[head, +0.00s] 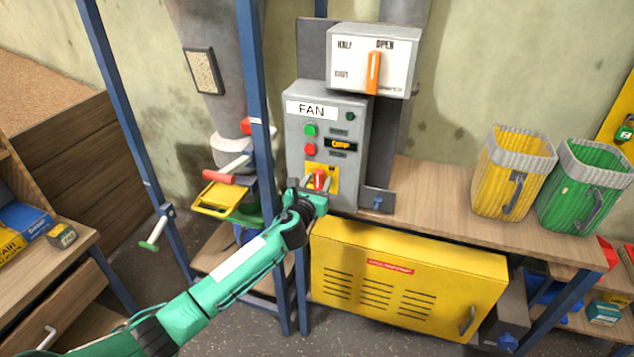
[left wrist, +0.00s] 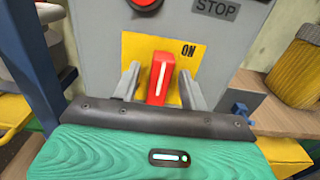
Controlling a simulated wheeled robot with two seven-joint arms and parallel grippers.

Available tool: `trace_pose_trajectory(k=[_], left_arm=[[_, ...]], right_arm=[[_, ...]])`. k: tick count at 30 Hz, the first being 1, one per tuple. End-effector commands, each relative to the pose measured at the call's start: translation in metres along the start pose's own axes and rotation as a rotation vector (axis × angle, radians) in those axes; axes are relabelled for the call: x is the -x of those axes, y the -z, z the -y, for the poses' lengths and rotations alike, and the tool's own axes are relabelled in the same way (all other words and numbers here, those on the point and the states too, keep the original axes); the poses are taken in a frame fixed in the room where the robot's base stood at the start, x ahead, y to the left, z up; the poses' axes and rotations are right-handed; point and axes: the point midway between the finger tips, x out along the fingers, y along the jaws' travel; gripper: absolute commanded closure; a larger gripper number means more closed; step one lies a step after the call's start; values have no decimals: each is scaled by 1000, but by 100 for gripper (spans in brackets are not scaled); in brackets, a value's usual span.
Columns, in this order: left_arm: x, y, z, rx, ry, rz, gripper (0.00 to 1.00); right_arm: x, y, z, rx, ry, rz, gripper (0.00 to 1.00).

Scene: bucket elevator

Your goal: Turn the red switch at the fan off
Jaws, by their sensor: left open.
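The grey fan box (head: 345,110) carries a FAN label, a green button and a red button. The red switch (head: 320,178) sits on a yellow plate (head: 334,177) low on the box. In the left wrist view the red switch (left wrist: 161,77) stands nearly upright with a slight tilt to the right, and the word ON shows at the upper right of the yellow plate (left wrist: 140,48). My left gripper (head: 313,184) is at the switch. Its fingers (left wrist: 160,84) are open, one on each side of the switch; I cannot tell whether they touch it. My right gripper is not in view.
A box with an orange lever (head: 373,72) is mounted above the fan box. A blue post (head: 262,120) stands close to its left. A wooden bench (head: 430,195) with yellow and green buckets is on the right. A yellow cabinet (head: 410,275) is below.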

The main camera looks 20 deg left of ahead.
Motion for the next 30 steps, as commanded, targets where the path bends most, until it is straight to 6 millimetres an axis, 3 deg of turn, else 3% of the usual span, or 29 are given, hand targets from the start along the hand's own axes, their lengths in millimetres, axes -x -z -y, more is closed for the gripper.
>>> trace_pose_trajectory(k=[5, 12, 22, 30], left_arm=[[0, 0, 0, 0, 0, 0, 56], [0, 0, 0, 0, 0, 0, 100], [0, 1, 0, 36, 0, -1, 100], [0, 2, -2, 194, -1, -1, 100]], right_arm=[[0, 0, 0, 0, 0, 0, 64], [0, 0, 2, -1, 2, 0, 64], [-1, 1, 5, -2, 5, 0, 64], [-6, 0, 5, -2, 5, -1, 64]])
